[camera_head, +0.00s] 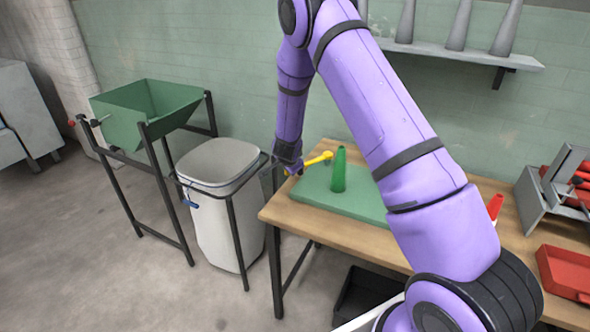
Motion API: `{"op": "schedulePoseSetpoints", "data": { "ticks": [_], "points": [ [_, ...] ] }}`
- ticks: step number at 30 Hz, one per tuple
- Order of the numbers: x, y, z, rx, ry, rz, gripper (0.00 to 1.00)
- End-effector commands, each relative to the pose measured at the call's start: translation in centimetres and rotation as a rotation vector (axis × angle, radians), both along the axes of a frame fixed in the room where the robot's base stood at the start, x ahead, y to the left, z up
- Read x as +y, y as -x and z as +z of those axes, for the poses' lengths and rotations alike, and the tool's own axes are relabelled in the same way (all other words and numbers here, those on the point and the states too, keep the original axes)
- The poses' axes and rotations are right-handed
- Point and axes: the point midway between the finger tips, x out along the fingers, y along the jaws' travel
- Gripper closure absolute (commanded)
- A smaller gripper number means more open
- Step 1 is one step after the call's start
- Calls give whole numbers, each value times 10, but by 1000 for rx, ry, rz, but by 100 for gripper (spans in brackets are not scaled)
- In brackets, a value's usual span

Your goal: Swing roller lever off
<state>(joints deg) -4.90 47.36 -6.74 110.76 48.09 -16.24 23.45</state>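My purple arm reaches over the table from the right. My gripper (268,167) is small and dark at the table's left end, close to the rim of the white can. Its fingers are too small to show whether they are open or shut. A yellow bar with a rounded end (322,158) lies just right of my gripper. I cannot tell whether they touch. A short lever with a red knob (74,122) is at the left of the green hopper, and a blue handle (190,203) is on the can's stand. I cannot tell which of these is the roller lever.
The white can (215,165) and green hopper (150,115) stand left in black frames. A red tray (566,270) is at the right. Floor at front left is clear.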

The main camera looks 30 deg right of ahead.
Motion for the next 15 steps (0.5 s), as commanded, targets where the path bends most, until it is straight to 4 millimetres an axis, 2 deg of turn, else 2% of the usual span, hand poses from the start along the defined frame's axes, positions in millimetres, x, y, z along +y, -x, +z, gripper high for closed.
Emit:
{"op": "schedulePoseSetpoints", "data": {
  "ticks": [6,15],
  "points": [
    [4,-12,0,0,1,2,100],
    [6,-17,1,-4,1,5,100]
  ]
}}
